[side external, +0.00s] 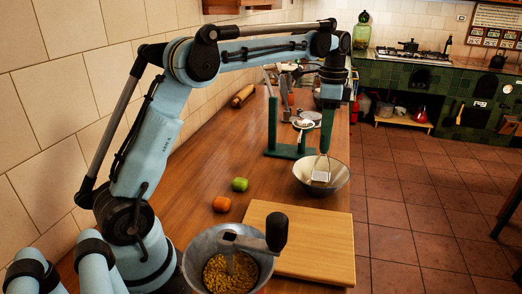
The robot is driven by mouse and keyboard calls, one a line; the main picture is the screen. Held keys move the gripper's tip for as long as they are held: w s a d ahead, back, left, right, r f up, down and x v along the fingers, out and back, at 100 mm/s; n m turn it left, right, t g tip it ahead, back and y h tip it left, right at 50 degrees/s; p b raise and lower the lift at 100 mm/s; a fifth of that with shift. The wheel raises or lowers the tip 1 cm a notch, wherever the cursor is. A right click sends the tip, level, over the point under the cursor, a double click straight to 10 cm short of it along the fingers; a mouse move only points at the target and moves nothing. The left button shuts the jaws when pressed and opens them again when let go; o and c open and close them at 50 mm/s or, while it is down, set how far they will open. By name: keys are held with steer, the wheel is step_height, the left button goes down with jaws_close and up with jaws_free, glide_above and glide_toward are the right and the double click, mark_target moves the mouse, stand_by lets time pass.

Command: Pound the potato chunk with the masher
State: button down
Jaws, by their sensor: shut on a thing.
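My gripper (329,108) points down over the right side of the counter, shut on the masher (321,176). The masher is about upright, with a dark green handle, a wire shank and a pale flat head. Its head is inside the pale bowl (300,178), near the bowl's middle. I cannot tell whether the head touches the bowl's bottom.
A green stand (272,125) is close behind and left of the bowl. A cutting board (310,240), a metal hopper of yellow grains (230,272) with a dark-knobbed crank, an orange item (222,204) and a green one (240,184) are nearer. The counter's right edge is close to the bowl.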

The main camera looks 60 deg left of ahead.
steer(key=shift+f, duration=0.15)
stand_by(0.5)
steer(key=shift+r, duration=0.65)
steer(key=shift+r, duration=3.9)
steer(key=shift+s, duration=0.1)
